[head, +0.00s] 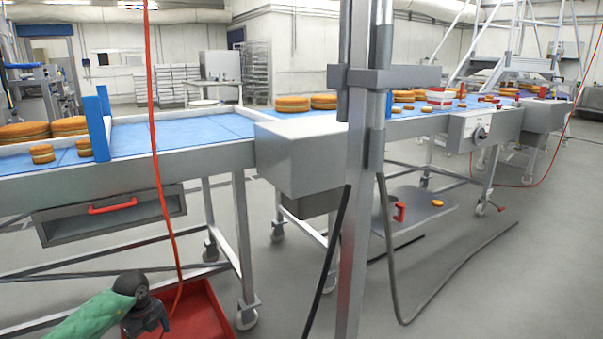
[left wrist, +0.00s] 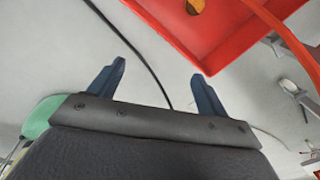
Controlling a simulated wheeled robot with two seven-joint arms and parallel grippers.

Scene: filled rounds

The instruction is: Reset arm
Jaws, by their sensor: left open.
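My left arm in its green sleeve comes in from the lower left of the head view. My left gripper (head: 152,325) hangs low over the floor, by the left edge of a red tray. In the left wrist view the left gripper (left wrist: 157,85) has its two dark blue fingers wide apart, with only grey floor and a dark cable between them. It holds nothing. The red tray (left wrist: 215,40) lies just past the fingertips in that view, with part of an orange-yellow thing (left wrist: 195,6) in it. My right gripper is not in either view.
A blue-topped conveyor (head: 190,132) carries several orange rounds (head: 292,104). A drawer with a red handle (head: 112,206) hangs under it. A grey post (head: 358,200) stands in front. A red cord (head: 152,100) hangs down near my left gripper. Open floor lies at the right.

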